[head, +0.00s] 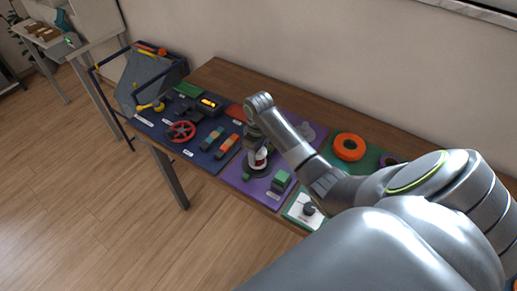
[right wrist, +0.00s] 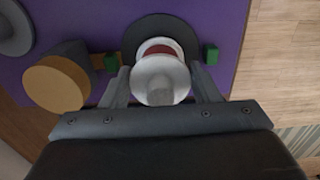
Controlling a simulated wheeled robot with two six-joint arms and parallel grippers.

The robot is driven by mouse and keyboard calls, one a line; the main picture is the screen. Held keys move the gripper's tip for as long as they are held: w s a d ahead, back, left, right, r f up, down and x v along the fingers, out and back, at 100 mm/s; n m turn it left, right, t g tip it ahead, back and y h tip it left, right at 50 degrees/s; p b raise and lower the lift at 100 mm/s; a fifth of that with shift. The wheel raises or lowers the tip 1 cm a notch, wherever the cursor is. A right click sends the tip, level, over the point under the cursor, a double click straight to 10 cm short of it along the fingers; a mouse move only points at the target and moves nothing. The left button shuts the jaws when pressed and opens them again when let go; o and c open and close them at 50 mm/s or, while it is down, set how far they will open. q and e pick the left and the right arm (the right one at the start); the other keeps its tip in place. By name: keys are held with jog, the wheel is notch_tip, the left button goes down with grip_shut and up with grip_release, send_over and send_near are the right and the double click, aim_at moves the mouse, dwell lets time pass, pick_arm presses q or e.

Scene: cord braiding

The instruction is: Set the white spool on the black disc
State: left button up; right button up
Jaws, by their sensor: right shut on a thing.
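The white spool (right wrist: 160,82) with a dark red band is between the two fingers of my right gripper (right wrist: 163,86) in the right wrist view. The gripper is shut on it. The black disc (right wrist: 160,24) lies on the purple mat behind the spool, partly hidden by it. In the head view my right gripper (head: 258,146) points down, with the white and red spool (head: 260,156) under it, over the black disc (head: 256,170). I cannot tell whether the spool touches the disc. My left gripper is not in view.
Small green blocks (right wrist: 210,54) stand beside the disc on the purple mat (right wrist: 225,20). A tan-topped round piece (right wrist: 55,84) is to the left in the wrist view. A blue mat with a red wheel (head: 181,132) and a green mat with an orange ring (head: 349,147) flank the purple mat.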

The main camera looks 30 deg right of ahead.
jog(key=shift+f, duration=0.35)
jog(key=o, duration=1)
jog(key=shift+f, duration=0.1)
notch_tip(320, 180, up, 8)
jog(key=p, duration=0.9)
jog(key=shift+p, duration=0.35)
dwell(0.4)
